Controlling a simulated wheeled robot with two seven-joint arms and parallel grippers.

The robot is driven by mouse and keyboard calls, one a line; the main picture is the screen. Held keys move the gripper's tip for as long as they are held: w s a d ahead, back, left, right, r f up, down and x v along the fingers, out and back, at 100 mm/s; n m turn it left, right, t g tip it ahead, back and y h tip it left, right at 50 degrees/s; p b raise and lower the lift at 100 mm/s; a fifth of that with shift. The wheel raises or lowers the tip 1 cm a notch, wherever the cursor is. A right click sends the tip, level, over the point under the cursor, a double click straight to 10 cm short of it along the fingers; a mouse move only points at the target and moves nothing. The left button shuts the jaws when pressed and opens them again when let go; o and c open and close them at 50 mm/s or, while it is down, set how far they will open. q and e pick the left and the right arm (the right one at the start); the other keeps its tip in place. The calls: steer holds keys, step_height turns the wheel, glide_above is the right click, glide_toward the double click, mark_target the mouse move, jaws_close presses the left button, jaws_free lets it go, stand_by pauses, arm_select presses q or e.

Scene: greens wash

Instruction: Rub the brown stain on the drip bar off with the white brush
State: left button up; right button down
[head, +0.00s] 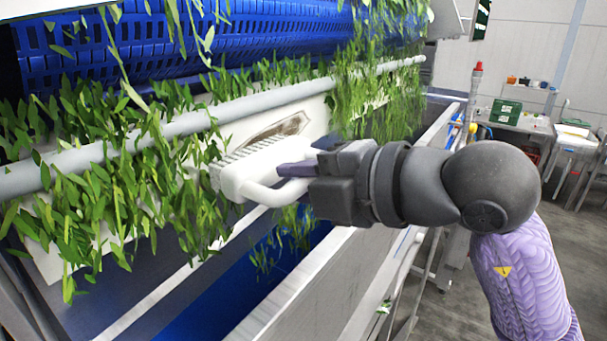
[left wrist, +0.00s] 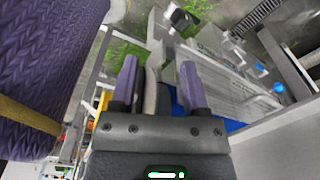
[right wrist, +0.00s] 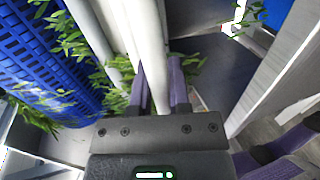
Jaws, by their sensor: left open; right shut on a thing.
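The white brush (head: 243,182) is in my right gripper (head: 297,170), which is shut on its handle. Its bristles face the drip bar (head: 314,112), a long white board below a grey pipe. The brown stain (head: 283,128) shows on the bar just above and beyond the brush; its lower part may be hidden behind the brush. I cannot tell whether the bristles touch the bar. My right gripper's fingers also show in the right wrist view (right wrist: 160,90). My left gripper (left wrist: 160,85) is open in the left wrist view and out of the head view.
Green leaves (head: 95,185) hang over the pipe (head: 200,121) and bar on both sides of the stain. A blue perforated drum (head: 190,40) lies behind. A trough with a metal edge (head: 300,285) runs below. Tables with a green crate (head: 506,111) stand at the far right.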

steer(key=shift+w+a, duration=0.2)
steer(key=shift+a, duration=0.05)
steer(key=shift+w+a, duration=0.55)
steer(key=shift+a, duration=0.25)
stand_by(0.4)
